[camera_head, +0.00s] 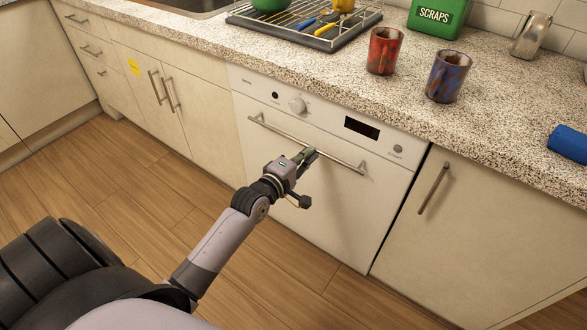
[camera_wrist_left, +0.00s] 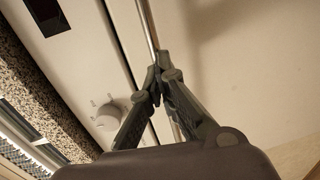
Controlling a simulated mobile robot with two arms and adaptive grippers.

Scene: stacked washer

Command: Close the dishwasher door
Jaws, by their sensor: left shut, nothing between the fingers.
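The dishwasher door (camera_head: 290,190) is white and stands upright, flush with the cabinet fronts in the head view, so it looks closed. Its long metal handle (camera_head: 343,157) runs across the upper part, below a panel with a knob (camera_head: 298,105) and a dark display. The knob (camera_wrist_left: 108,116) also shows there. My right gripper is not in view.
The speckled countertop (camera_head: 330,75) overhangs the dishwasher. A red mug (camera_head: 384,50), a blue mug (camera_head: 449,77), a green scraps bin (camera_head: 437,17) and a dish rack (camera_head: 300,22) stand on it. Cabinets flank the dishwasher. The wooden floor (camera_head: 110,165) in front is clear.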

